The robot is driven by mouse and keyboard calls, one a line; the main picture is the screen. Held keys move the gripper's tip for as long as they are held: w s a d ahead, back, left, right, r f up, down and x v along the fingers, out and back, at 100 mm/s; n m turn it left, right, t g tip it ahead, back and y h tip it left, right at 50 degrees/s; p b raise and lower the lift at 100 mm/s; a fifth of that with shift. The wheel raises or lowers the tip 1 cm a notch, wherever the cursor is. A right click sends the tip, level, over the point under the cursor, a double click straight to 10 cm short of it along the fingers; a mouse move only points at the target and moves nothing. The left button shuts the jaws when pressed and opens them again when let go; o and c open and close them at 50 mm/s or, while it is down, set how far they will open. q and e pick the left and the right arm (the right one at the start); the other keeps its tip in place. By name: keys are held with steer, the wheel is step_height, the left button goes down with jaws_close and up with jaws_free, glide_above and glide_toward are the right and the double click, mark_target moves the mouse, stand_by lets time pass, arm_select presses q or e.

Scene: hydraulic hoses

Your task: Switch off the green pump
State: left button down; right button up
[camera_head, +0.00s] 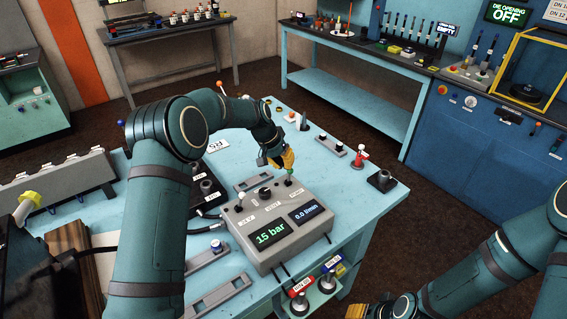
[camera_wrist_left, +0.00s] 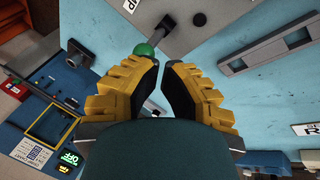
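A grey control box (camera_head: 275,228) stands on the light blue table. Its displays read "15 bar" and "0.0 l/min". On its top are a white-knobbed lever (camera_head: 240,196), a dark knob (camera_head: 264,192) and a green-knobbed lever (camera_head: 289,178). My left gripper (camera_head: 282,160) is just above and behind the green lever. In the left wrist view the green ball (camera_wrist_left: 144,50) shows at the tip of one yellow finger, and a gap separates the two fingers (camera_wrist_left: 158,64). Contact with the ball cannot be told. My right gripper (camera_head: 372,309) is partly cut off at the bottom edge.
Red- and blue-tagged connectors (camera_head: 300,302) are below the box. A grey slotted rail (camera_head: 218,297) lies at the front left. Workbenches stand behind, across open floor.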

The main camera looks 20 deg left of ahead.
arm_select(q)
steer(key=shift+r+p, duration=0.35)
steer(key=shift+r, duration=0.45)
arm_select(e)
steer(key=shift+r, duration=0.35)
